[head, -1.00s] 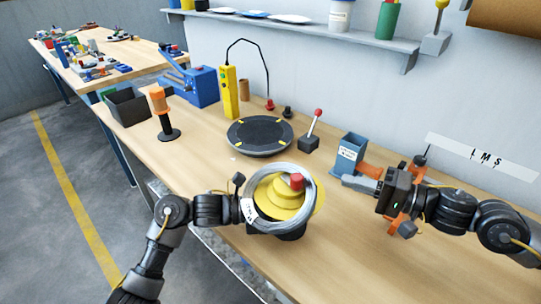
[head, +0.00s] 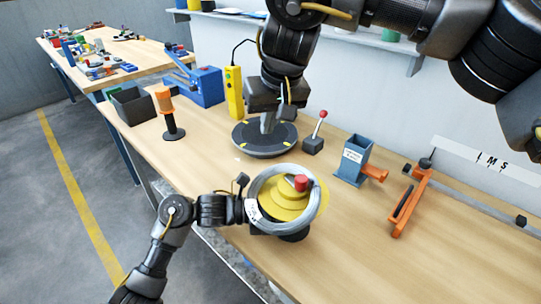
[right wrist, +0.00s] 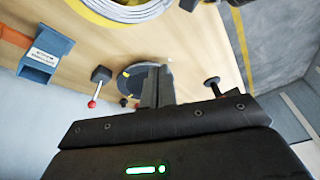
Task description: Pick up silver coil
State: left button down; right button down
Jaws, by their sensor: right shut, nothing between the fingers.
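The silver coil (head: 254,186) is a ring of grey wire with a white label, around the yellow stepped cone (head: 285,205) with a red knob. Part of the coil also shows at the top of the right wrist view (right wrist: 130,10). My left gripper (head: 243,207) is at the coil's left side, touching or overlapping it; its fingers are hidden, so its grip cannot be told. My right gripper (head: 267,124) is shut and empty, pointing down over the black round turntable (head: 250,146), apart from the coil. Its closed fingers show in the right wrist view (right wrist: 157,86).
A red-knobbed lever (head: 314,142), a blue holder (head: 352,160) and an orange tool (head: 410,203) stand right of the turntable. An orange-handled tool (head: 168,115) and a yellow control box (head: 235,92) are at the left. The bench's front right is clear.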

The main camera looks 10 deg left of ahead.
jog(key=w+a+f+h, duration=0.1)
jog(key=w+f, duration=0.2)
jog(key=f, duration=0.6)
jog(key=shift+s+d+r, duration=0.15)
jog(key=shift+s+d, duration=0.15)
jog(key=shift+s, duration=0.3)
jog(key=shift+s+d+r, duration=0.1)
jog(key=shift+s+d, duration=0.15)
jog(key=shift+s, duration=0.4)
jog(key=shift+s+d+r, duration=0.15)
jog(key=shift+s+d, duration=0.15)
jog(key=shift+s, duration=0.3)
jog(key=shift+s, duration=0.1)
